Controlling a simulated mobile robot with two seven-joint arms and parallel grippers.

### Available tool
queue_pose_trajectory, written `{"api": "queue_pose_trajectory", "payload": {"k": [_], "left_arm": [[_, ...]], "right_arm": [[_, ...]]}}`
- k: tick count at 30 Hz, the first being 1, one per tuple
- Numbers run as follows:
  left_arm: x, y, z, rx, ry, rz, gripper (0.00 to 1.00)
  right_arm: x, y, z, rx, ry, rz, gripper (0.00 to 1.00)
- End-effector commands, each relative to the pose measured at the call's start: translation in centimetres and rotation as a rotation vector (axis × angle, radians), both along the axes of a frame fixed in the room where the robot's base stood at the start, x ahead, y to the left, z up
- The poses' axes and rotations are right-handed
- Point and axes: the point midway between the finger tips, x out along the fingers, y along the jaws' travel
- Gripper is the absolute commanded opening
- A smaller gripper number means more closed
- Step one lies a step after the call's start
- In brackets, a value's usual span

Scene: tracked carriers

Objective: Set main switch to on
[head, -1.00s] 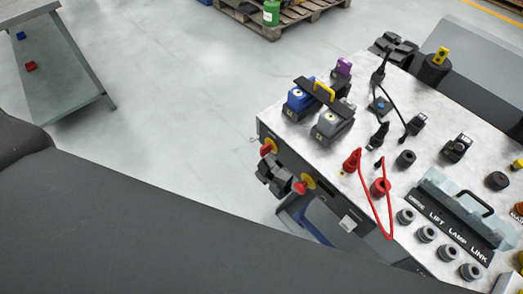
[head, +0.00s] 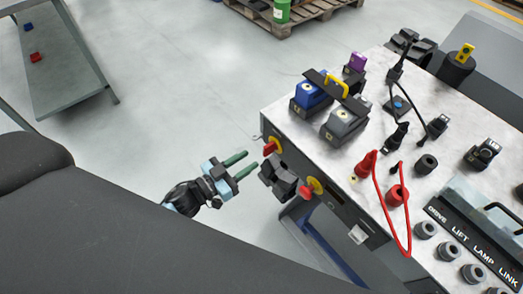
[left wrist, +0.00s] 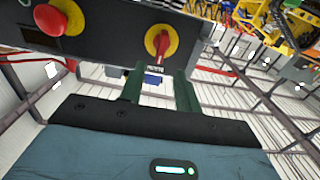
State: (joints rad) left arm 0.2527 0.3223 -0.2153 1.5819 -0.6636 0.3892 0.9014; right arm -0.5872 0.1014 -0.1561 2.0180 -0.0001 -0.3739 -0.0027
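The main switch (head: 270,148) is a red handle on a yellow disc, near the left end of the console's dark front panel. In the left wrist view its handle (left wrist: 160,46) stands nearly upright in the picture, tilted slightly. My left gripper (head: 246,162) is in front of the panel, its two green fingers pointing toward the switch. In the left wrist view the fingers (left wrist: 160,70) are apart and empty. The switch lies beyond their tips, roughly in line with the gap. They appear not to touch it. My right gripper is not in view.
A red mushroom button (left wrist: 58,18) on a yellow disc sits beside the switch. A black block (head: 280,178) sticks out from the front panel near the fingers. The console top (head: 380,100) carries plugs, battery-like blocks and a red cable (head: 378,205). Open floor lies left.

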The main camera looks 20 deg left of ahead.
Motion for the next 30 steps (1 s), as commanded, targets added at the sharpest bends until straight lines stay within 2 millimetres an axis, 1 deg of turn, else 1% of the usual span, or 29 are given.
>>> {"api": "queue_pose_trajectory", "payload": {"k": [1, 3, 9, 11, 16, 23, 26, 30], "left_arm": [[0.8, -0.4, 0.2, -0.002, -0.003, 0.001, 0.33], [1.8, -1.0, 0.1, -0.002, -0.001, 0.002, 0.33], [4.1, -2.3, 0.0, -0.002, 0.000, 0.002, 0.33], [4.6, -2.6, 0.0, -0.001, 0.000, 0.002, 0.33], [5.2, -3.0, 0.0, -0.001, 0.001, 0.001, 0.33], [5.3, -3.1, 0.0, -0.001, 0.001, 0.001, 0.33], [5.3, -3.1, 0.0, 0.000, 0.001, 0.001, 0.22], [5.3, -3.0, 0.0, 0.000, 0.001, 0.001, 0.04]], "right_arm": [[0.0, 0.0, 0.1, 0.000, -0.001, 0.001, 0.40], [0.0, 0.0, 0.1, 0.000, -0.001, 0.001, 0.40], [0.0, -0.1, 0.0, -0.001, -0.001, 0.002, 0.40], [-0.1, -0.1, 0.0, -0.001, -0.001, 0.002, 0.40], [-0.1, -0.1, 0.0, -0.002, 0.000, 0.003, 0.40], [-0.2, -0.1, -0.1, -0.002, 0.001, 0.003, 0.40], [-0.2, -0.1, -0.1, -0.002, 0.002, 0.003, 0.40], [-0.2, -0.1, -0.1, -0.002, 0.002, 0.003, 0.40]]}}
